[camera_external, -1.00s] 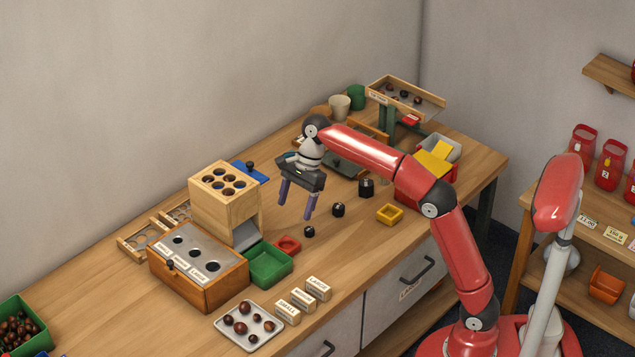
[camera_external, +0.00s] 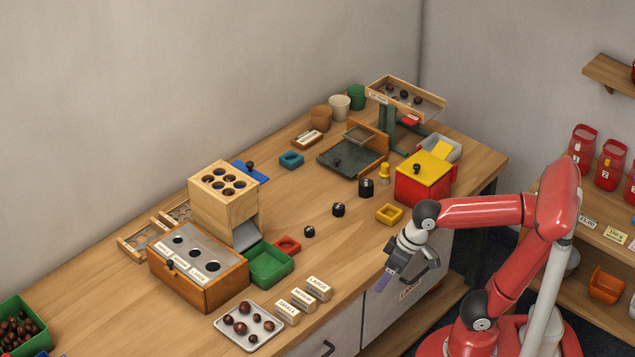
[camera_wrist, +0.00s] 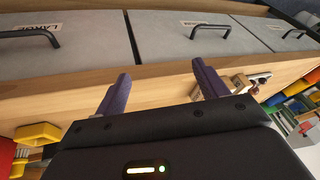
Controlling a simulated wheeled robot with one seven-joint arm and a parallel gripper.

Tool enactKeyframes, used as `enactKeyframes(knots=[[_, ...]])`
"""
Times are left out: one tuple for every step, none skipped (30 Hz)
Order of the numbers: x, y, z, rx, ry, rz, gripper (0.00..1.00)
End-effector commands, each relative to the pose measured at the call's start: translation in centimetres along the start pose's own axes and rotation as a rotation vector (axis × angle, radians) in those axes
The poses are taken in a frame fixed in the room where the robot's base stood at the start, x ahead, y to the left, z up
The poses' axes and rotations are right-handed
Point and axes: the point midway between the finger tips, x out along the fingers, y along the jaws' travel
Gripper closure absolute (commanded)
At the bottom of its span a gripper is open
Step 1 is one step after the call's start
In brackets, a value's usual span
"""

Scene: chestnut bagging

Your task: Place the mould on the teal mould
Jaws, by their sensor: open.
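The teal mould (camera_external: 291,159) is a small square ring lying on the bench towards the back. A yellow mould (camera_external: 389,214) lies near the front edge, and a red mould (camera_external: 288,246) lies beside the green tray. The frames do not show which one the task means by "the mould". My gripper (camera_external: 382,283) hangs in front of the bench by the drawers, clear of the moulds. In the wrist view its two purple fingers (camera_wrist: 160,82) are apart with nothing between them. A yellow object (camera_wrist: 38,135) shows at lower left there, partly cut off.
Black knobbed weights (camera_external: 338,209) stand mid-bench. A red box with a yellow lid (camera_external: 424,178) is at right, and a dark tray (camera_external: 340,170) is behind. A wooden sorter (camera_external: 198,270) and green tray (camera_external: 268,270) are at left. Drawer fronts (camera_wrist: 70,45) face my gripper.

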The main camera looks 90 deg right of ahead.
Motion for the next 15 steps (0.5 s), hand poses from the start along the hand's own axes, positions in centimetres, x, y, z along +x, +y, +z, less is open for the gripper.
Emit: enactKeyframes(knots=[[0.7,0.5,2.2,-0.122,0.019,0.0,0.28],[1.1,0.7,3.2,-0.189,0.028,0.001,0.28],[1.6,1.1,4.3,-0.268,0.041,0.004,0.28],[1.9,1.3,5.1,-0.317,0.047,0.006,0.28],[2.2,1.5,5.6,-0.359,0.053,0.007,0.28],[2.5,1.7,6.2,-0.403,0.059,0.009,0.25],[2.8,1.8,6.5,-0.428,0.062,0.01,0.24],[2.9,1.9,6.7,-0.447,0.066,0.011,0.24],[3.0,2.0,6.9,-0.462,0.067,0.012,0.24],[3.0,2.0,7.0,-0.468,0.067,0.013,0.24],[3.1,2.0,7.0,-0.471,0.067,0.013,0.24],[3.1,2.0,7.0,-0.472,0.067,0.013,0.24],[3.1,2.0,7.0,-0.471,0.067,0.013,0.24],[3.1,2.0,7.0,-0.47,0.067,0.013,0.24],[3.1,2.0,7.0,-0.469,0.066,0.013,0.24]])
